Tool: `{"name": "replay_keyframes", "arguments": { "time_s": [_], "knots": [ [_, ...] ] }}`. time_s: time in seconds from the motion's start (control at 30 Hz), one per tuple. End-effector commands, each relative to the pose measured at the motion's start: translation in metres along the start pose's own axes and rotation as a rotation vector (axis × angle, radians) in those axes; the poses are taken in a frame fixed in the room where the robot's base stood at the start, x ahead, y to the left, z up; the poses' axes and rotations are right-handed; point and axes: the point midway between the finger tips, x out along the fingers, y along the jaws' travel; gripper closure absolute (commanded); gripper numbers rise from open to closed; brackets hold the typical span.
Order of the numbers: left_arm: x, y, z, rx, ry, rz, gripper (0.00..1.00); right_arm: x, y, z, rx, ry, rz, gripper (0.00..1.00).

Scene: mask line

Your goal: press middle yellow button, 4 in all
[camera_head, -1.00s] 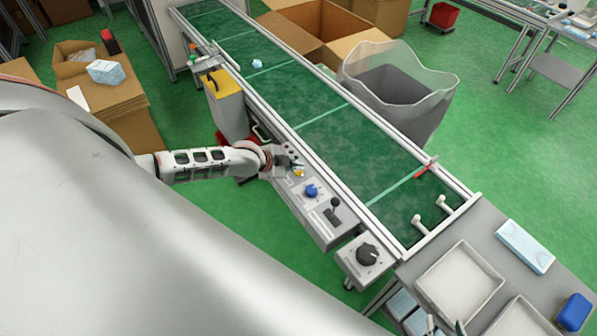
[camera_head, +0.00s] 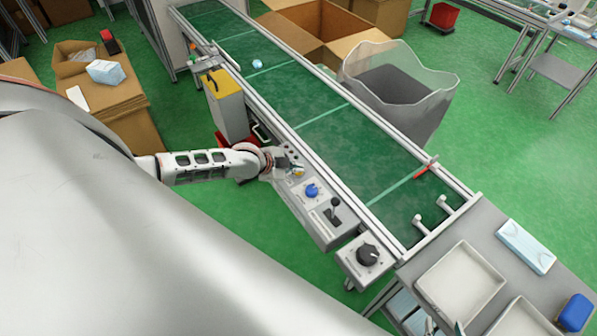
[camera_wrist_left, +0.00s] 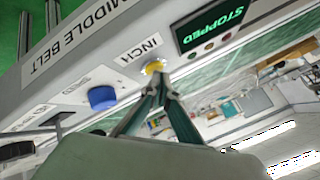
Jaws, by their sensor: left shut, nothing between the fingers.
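The yellow button (camera_wrist_left: 154,66) sits on the grey control panel (camera_wrist_left: 100,48) beside the label INCH, under the words MIDDLE BELT. It also shows small in the head view (camera_head: 299,171). My left gripper (camera_wrist_left: 161,79) is shut and empty, its tips right at the yellow button. Whether they touch it I cannot tell. In the head view my left gripper (camera_head: 288,171) is at the panel by the button. A display (camera_wrist_left: 213,23) reads STOPPED in green. Two dark tips, seemingly my right gripper (camera_head: 445,326), show apart at the bottom edge.
A blue knob (camera_wrist_left: 102,98) is next to the yellow button on the panel. A black lever (camera_head: 334,208) and a black dial (camera_head: 367,254) lie further along. The green belt (camera_head: 335,130) runs behind the panel. A yellow-topped box (camera_head: 222,83) stands beyond my left wrist.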

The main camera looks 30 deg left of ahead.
Motion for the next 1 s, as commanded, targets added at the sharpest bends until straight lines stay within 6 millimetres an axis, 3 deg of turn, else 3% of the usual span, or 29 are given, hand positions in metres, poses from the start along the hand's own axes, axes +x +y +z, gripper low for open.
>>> {"name": "replay_keyframes", "arguments": {
  "time_s": [0.67, 1.0],
  "knots": [
    [0.002, 0.002, 0.002, 0.000, -0.001, 0.001, 1.00, 0.001, 0.000, -0.001, 0.000, 0.004, 0.000, 0.60],
    [-0.008, -0.006, -0.005, 0.000, 0.000, 0.000, 1.00, -0.008, 0.002, -0.014, 0.000, 0.004, 0.001, 0.60]
  ]
}}
